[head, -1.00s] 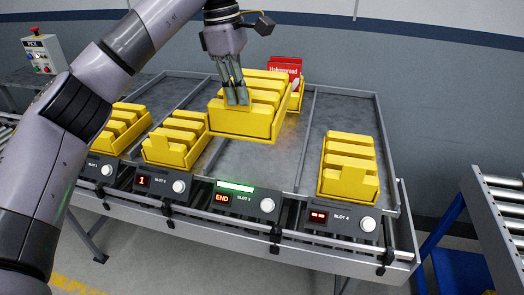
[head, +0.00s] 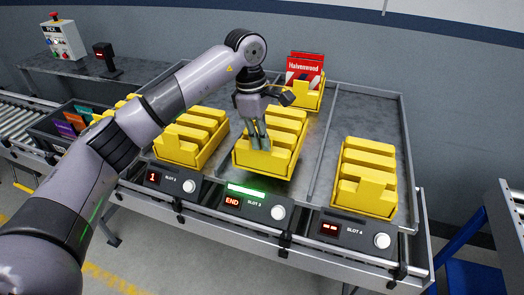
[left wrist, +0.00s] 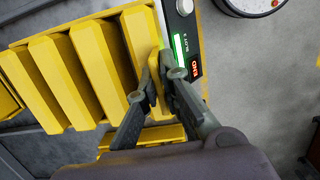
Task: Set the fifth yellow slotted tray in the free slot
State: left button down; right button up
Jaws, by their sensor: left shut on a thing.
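My left gripper (head: 258,142) is shut on the front wall of a yellow slotted tray (head: 282,160). The tray is upright in the SLOT 3 lane, behind the lit green bar and the END display (head: 231,201). I cannot tell whether its base touches the lane surface. In the left wrist view, the gripper (left wrist: 152,84) pinches the wall of the tray (left wrist: 97,65) beside the green light. Other yellow trays stand in the SLOT 2 lane (head: 190,137) and the SLOT 4 lane (head: 366,178). Another, partly hidden by my arm, is further left. My right gripper is not in view.
Behind the held tray stands another yellow tray (head: 309,100) with a red Halvenwood box (head: 305,66). Lane dividers (head: 322,145) run beside the trays. A dark crate (head: 62,128) with coloured items and a control box (head: 64,40) are at the left.

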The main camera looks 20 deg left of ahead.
aim_at(261, 152)
pick_arm(q)
jog(key=shift+f, duration=0.6)
notch_tip(261, 152, down, 4)
jog(key=shift+f+p, duration=0.1)
jog(key=shift+p, duration=0.7)
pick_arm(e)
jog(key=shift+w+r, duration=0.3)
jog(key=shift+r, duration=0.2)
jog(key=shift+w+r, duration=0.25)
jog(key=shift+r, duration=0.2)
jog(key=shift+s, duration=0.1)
pick_arm(q)
jog(key=shift+f, duration=0.2)
jog(key=c, duration=1.8)
grip_release()
jog(key=shift+s, duration=0.1)
jog(key=shift+o, duration=0.2)
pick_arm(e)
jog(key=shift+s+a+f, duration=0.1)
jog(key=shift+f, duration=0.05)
pick_arm(q)
jog(key=shift+r, duration=0.15)
